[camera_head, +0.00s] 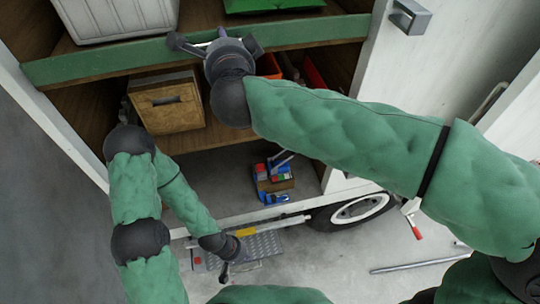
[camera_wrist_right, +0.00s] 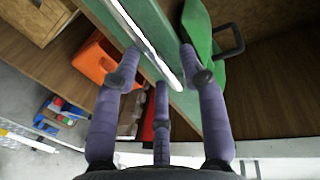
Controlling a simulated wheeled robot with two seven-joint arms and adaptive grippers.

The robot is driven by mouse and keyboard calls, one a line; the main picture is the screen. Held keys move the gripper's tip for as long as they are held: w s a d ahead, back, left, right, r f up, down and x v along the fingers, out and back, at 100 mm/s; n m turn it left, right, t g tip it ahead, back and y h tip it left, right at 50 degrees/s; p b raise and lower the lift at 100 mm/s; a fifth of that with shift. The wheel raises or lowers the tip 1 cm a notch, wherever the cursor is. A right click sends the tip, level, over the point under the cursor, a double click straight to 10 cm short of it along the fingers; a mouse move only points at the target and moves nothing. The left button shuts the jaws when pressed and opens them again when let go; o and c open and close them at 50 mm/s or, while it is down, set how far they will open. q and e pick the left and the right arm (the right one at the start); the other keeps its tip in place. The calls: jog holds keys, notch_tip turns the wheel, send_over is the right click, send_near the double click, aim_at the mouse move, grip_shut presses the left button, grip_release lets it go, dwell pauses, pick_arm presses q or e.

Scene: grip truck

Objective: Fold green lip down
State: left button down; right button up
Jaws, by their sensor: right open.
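The green lip (camera_head: 110,62) runs along the front edge of the upper shelf in the head view, apparently standing up. It also crosses the right wrist view diagonally (camera_wrist_right: 150,25), with a bright pale strip along it. My right gripper (camera_head: 215,42) is at the lip, near its middle. In the right wrist view its fingers (camera_wrist_right: 158,62) are spread apart on both sides of the lip; I cannot tell whether they touch it. My left gripper (camera_head: 226,268) is low by the truck's step, away from the lip; its fingers are small and unclear.
A white crate (camera_head: 118,18) and a green case (camera_head: 272,5) are on the upper shelf. A wooden box (camera_head: 167,102) and orange bins (camera_wrist_right: 95,62) are below. A small box of tools (camera_head: 273,178) sits lower. The open white door (camera_head: 450,70) is at right.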

jog(key=v, duration=0.9)
jog(key=w+d+f+n+g+b, duration=0.1)
jog(key=w+f+b, duration=0.3)
jog(key=f, duration=1.1)
jog(key=w+d+f+n+g+h+b, duration=0.1)
jog(key=w+d+f+n+b, duration=0.2)
jog(key=f+b, duration=0.5)
jog(key=w+d+f+n+g+h+b, duration=0.1)
jog(key=w+f+b, duration=0.4)
jog(key=f, duration=1.8)
jog(key=shift+w+d+f+n+b, duration=0.2)
jog(key=shift+d+f+n+b, duration=0.2)
jog(key=shift+d+n, duration=0.45)
jog(key=shift+o, duration=0.2)
jog(key=shift+d, duration=0.15)
